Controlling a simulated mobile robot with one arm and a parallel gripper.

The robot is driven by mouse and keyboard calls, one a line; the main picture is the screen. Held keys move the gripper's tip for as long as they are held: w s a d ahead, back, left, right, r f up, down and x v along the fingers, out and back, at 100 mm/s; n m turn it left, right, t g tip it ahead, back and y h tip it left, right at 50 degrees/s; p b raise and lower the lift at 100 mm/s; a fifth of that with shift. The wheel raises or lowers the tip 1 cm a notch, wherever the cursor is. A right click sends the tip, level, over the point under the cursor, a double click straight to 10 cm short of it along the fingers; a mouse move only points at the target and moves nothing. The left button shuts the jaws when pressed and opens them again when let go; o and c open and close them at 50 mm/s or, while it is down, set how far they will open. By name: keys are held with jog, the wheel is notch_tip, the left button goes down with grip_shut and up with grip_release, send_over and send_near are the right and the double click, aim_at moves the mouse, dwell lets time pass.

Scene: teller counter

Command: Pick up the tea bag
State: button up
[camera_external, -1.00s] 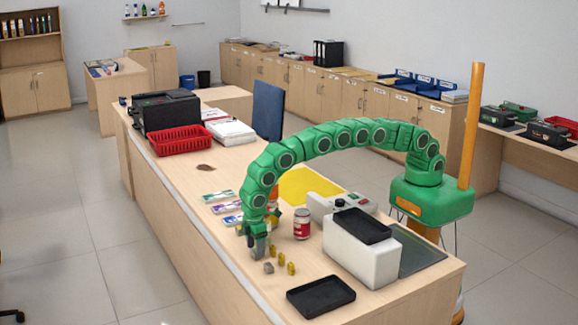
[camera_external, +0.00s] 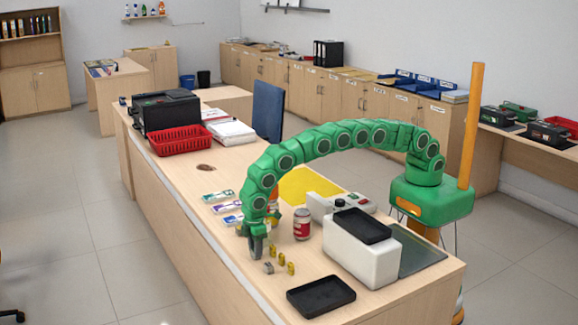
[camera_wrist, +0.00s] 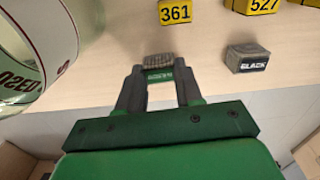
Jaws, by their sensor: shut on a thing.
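My gripper (camera_external: 257,257) is low over the counter's near edge. In the wrist view, my gripper (camera_wrist: 160,82) has its two dark fingers on either side of a small grey packet with a green label, which looks like a tea bag (camera_wrist: 159,74). It is shut on this packet; the label's print is too small to read. A second small dark packet marked BLACK (camera_wrist: 247,59) lies apart to the right, and it shows as a grey block in the external view (camera_external: 268,267). The held packet is hidden or too small to make out in the external view.
Yellow number markers 361 (camera_wrist: 175,12) and 527 (camera_wrist: 256,5) stand close by. A red-labelled jar (camera_external: 301,224) stands behind them. A black tray (camera_external: 321,309) and a white box (camera_external: 350,262) are to the right. Coloured cards (camera_external: 218,196) lie to the left.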

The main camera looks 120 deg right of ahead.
jog(key=shift+r, duration=1.4)
jog(key=shift+s+r, duration=0.65)
jog(key=shift+r, duration=0.3)
jog(key=s+r, duration=0.8)
jog(key=s, duration=0.4)
jog(key=shift+s+r, duration=0.15)
jog(key=shift+s, duration=0.2)
